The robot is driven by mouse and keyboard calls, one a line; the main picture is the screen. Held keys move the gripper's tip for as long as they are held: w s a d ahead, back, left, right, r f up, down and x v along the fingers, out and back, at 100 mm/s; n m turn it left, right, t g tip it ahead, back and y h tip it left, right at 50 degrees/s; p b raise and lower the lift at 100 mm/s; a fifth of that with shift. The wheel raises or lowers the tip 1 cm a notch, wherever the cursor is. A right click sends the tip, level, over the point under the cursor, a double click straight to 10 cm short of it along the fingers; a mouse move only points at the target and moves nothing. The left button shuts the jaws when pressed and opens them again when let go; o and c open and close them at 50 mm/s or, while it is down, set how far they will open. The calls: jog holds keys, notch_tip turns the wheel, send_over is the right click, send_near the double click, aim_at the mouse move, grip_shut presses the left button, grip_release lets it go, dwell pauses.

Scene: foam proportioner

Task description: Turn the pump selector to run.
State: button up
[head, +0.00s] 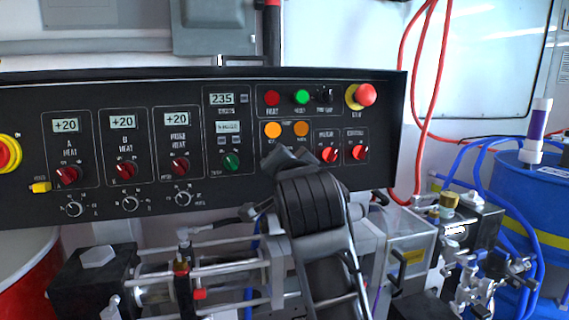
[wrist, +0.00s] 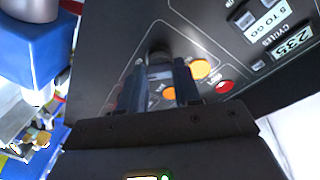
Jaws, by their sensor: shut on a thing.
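The black control panel (head: 225,195) fills the head view, with the pump selector on its lower right part hidden behind my gripper (head: 288,158). In the wrist view, my gripper (wrist: 155,80) has its two fingers on either side of a dark knob (wrist: 158,55), which I take to be the pump selector. The fingers are shut on it, close to the panel face. The knob's pointer and position marks are covered or too blurred to read.
Two orange lights (head: 287,129) sit just above my gripper. Two red knobs (head: 345,154) are close to its right, and a green knob (head: 232,160) is to its left. A red emergency button (head: 365,95) is at upper right. Pump rods and hoses lie below the panel.

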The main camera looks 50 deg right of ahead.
jog(key=o, duration=1)
jog(key=shift+o, duration=0.2)
jog(key=shift+s+a, duration=0.1)
jog(key=p+v, duration=0.1)
jog(key=v, duration=0.6)
jog(key=shift+s+a+p, duration=0.2)
jog(key=shift+p, duration=0.15)
